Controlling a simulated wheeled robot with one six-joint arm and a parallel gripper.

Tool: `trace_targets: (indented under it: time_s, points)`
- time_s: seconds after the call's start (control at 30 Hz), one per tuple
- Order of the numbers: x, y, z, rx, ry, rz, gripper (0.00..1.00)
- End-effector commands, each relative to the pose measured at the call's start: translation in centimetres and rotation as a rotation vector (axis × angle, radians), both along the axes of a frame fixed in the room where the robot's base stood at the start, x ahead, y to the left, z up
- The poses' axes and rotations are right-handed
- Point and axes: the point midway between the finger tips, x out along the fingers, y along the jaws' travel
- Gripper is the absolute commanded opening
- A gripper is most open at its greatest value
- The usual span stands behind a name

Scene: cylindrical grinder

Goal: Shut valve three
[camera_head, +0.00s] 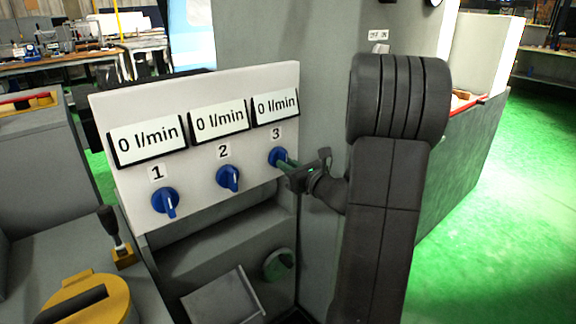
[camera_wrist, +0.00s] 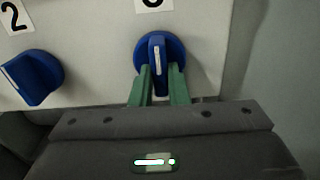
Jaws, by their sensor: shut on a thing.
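Valve three is a round blue knob (camera_head: 277,156) under the label 3 on a white panel (camera_head: 240,85). It also shows in the wrist view (camera_wrist: 157,50), its raised handle upright with a white mark. My gripper (camera_head: 287,163) reaches it from the right, and its green fingers (camera_wrist: 160,82) stand on either side of the lower handle, shut on it. The display (camera_head: 276,106) above valve three reads 0 l/min. Part of the knob is hidden behind the fingers in the head view.
Valve one (camera_head: 165,201) and valve two (camera_head: 229,179) are blue knobs left of valve three, their displays also reading 0 l/min. A lever with a black knob (camera_head: 108,219) and a yellow round part (camera_head: 88,300) stand at lower left. Green floor (camera_head: 500,200) is open at right.

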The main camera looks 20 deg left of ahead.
Motion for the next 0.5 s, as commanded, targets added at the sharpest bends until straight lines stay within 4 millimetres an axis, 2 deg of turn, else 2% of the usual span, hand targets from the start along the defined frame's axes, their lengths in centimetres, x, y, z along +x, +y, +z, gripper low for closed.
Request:
trace_targets:
  time_s: [0.03, 0.07, 0.13, 0.5]
  points:
    - [-0.05, -0.03, -0.19, -0.001, 0.004, 0.000, 0.00]
    - [-0.05, -0.03, -0.19, -0.001, 0.004, 0.000, 0.20]
    - [-0.05, -0.03, -0.18, -0.001, 0.004, 0.000, 0.34]
    - [-0.20, -0.36, -0.02, -0.001, 0.001, 0.000, 0.36]
